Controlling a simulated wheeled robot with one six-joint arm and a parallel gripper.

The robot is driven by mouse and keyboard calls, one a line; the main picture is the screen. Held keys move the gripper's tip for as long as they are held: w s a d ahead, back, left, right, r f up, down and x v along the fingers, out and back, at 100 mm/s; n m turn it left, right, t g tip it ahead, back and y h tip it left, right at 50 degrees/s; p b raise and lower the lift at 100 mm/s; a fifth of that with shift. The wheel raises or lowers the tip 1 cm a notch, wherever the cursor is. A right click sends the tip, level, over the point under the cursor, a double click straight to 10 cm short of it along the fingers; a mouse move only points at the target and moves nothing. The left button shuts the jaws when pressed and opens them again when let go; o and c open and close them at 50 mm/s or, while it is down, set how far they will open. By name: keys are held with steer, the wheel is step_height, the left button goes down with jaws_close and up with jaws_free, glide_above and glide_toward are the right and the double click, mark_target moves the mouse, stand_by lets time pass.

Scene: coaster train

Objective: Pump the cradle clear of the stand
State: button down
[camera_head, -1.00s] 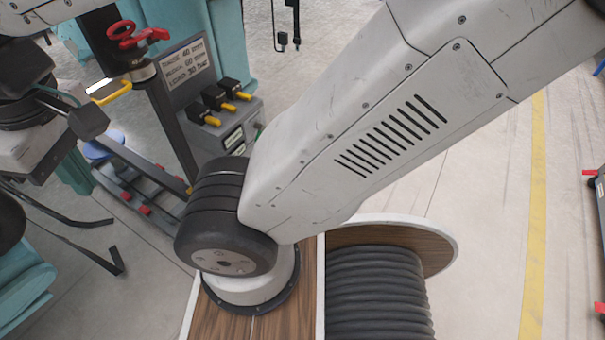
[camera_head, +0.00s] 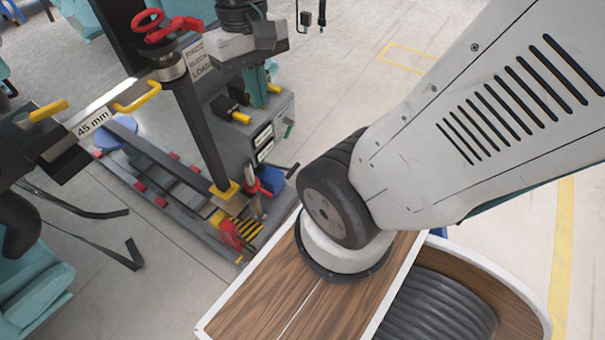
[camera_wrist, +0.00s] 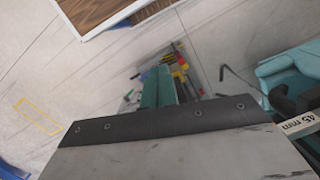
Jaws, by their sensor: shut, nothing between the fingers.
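A stand (camera_head: 200,130) with a dark upright post is left of centre in the head view. A red shackle (camera_head: 168,25) tops the post. Beside it are a yellow handle (camera_head: 137,97) and a bar marked 45 mm (camera_head: 95,122). I cannot tell which part is the cradle. A small red jack-like part (camera_head: 255,187) and a red part (camera_head: 231,236) sit low at the post's foot. My gripper (camera_head: 262,100), with teal fingers, is shut and empty, right of the post and over the grey lever box. Its fingers also show in the wrist view (camera_wrist: 163,88).
A low rail frame with red blocks (camera_head: 150,185) runs along the floor. A teal seat-like body (camera_head: 30,290) is at lower left.

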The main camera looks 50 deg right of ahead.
steer(key=w+d+f+m+t+y, duration=0.1)
steer(key=w+d+f+m+y, duration=0.3)
steer(key=f, duration=0.6)
steer(key=w+d+f+m+t+y, duration=0.1)
steer(key=w+d+f+m+y, duration=0.2)
steer(key=w+d+f+m, duration=0.5)
steer(key=w+d+f+m+t+y, duration=0.1)
steer(key=d+f+m+t+y, duration=0.2)
steer(key=f, duration=0.9)
steer(key=s+d+f+m+t+h, duration=0.25)
steer(key=d+f+m, duration=0.3)
steer(key=f, duration=0.85)
steer(key=s+d+f+m+t+h, duration=0.15)
steer(key=d+f+m+h, duration=0.35)
steer(key=f, duration=0.8)
steer(key=s+d+f+m+t+h, duration=0.25)
steer(key=d+f+m, duration=0.35)
steer(key=f, duration=0.8)
steer(key=d+x, duration=0.1)
steer(key=x, duration=0.9)
steer(key=shift+m, duration=0.45)
steer(key=r, duration=0.1)
steer(key=w+a+r, duration=0.1)
steer(key=w+r, duration=0.1)
steer(key=r, duration=0.1)
steer(key=shift+a, duration=0.2)
